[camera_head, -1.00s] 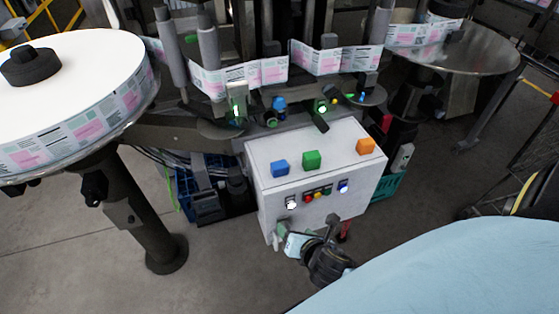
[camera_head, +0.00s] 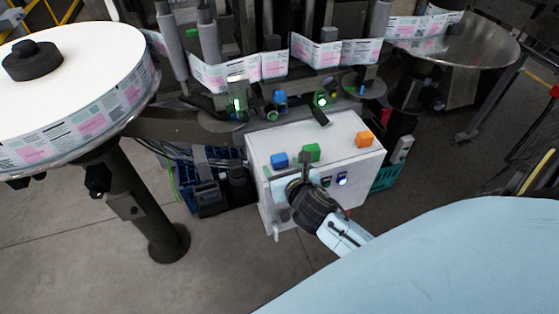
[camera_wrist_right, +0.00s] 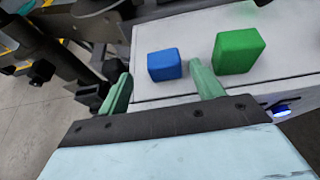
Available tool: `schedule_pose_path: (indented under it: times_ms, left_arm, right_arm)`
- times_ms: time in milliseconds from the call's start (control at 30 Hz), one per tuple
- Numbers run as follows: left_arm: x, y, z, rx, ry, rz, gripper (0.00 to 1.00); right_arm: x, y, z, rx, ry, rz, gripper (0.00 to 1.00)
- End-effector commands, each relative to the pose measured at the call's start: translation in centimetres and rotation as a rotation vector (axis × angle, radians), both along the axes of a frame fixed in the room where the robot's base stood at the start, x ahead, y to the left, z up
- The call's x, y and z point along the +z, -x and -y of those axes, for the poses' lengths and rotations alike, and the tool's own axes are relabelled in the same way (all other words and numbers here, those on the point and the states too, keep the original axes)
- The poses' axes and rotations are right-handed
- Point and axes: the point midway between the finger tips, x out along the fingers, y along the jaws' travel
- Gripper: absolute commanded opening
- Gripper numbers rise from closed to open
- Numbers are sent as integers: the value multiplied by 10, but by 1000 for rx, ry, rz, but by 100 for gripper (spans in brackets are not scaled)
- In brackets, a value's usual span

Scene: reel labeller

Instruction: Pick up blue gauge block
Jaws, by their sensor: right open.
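The blue gauge block (camera_head: 279,160) sits on the white top of the control box, near its left side. In the right wrist view the blue block (camera_wrist_right: 164,64) lies ahead of and between the two fingertips, apart from both. My right gripper (camera_head: 287,171) is open and empty at the front edge of the box; its green fingers (camera_wrist_right: 162,82) show spread in the wrist view. The green block (camera_head: 311,152) sits just right of the blue one, close beyond the right finger. My left gripper is not in view.
An orange block (camera_head: 364,139) sits at the right of the box top (camera_head: 335,133). The labeller's rollers and label web (camera_head: 240,72) stand behind the box. A large white reel (camera_head: 85,60) is at left. Buttons and a lit blue light are on the box front.

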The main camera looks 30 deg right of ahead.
Motion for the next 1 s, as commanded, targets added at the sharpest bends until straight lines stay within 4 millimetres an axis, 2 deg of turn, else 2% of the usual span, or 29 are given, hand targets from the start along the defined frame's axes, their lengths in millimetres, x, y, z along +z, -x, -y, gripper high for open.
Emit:
schedule_pose_path:
  times_ms: [300,600,1000]
  left_arm:
    - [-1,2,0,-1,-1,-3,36]
    - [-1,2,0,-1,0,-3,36]
    - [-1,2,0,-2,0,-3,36]
  right_arm:
    - [-15,-38,14,-2,-2,1,66]
    - [-17,-42,15,0,-2,0,66]
    - [-16,-42,15,0,-2,0,18]
